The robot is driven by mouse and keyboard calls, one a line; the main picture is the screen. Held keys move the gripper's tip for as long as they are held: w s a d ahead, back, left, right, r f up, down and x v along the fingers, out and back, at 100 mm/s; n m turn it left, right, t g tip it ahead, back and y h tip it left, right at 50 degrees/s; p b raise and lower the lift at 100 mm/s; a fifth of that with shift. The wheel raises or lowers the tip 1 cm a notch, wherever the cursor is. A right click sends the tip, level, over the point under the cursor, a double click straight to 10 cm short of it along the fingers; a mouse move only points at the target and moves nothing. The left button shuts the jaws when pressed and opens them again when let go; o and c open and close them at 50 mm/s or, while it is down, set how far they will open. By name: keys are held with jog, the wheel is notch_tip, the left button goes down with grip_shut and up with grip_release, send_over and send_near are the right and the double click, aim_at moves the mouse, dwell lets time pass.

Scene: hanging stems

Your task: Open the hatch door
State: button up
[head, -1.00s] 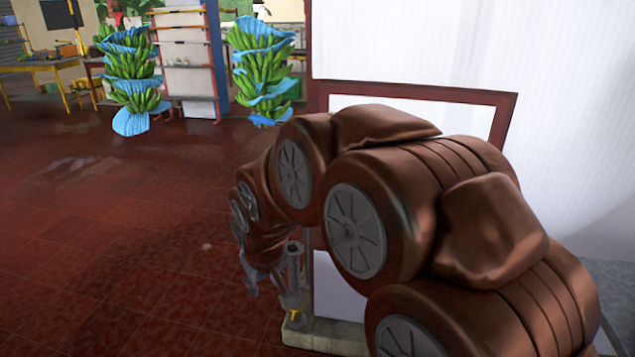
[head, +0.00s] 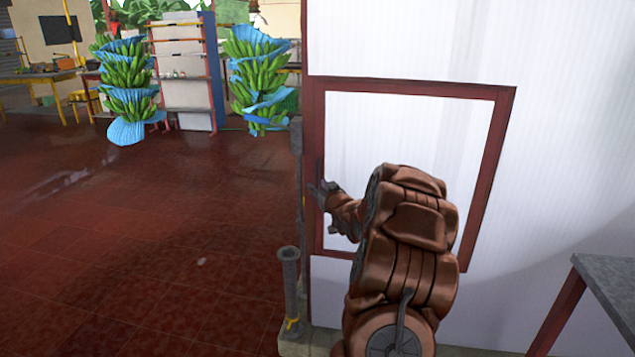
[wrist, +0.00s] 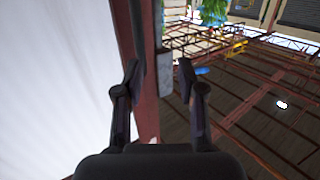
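The hatch door (head: 350,130) is a white panel with a red-brown frame, set in the white wall. It looks closed in the head view. A dark upright piece, perhaps a handle, (head: 319,170) is on the left side of its frame. My gripper (head: 318,189) is at that left side, just below the dark piece; I cannot tell whether it touches. In the wrist view my gripper (wrist: 159,68) is open, its two fingers apart. The red-brown frame edge (wrist: 143,110) and a grey upright piece (wrist: 164,72) show between and beyond the fingers. My arm hides the panel's lower middle.
A grey pipe post (head: 289,285) stands left of the wall's corner. A grey-topped table (head: 612,285) is at the lower right. Banana bunches with blue wraps (head: 127,85) hang at the back left, near shelving (head: 184,70). The red tiled floor (head: 150,240) is clear at left.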

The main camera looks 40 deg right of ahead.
aim_at(318, 177)
jog(key=d+t, duration=0.1)
jog(key=d, duration=0.2)
jog(key=shift+w+f, duration=0.1)
jog(key=shift+p+x, duration=0.65)
jog(key=shift+x, duration=2.6)
jog(key=shift+d+h, duration=0.15)
jog(key=shift+h, duration=0.25)
grip_shut()
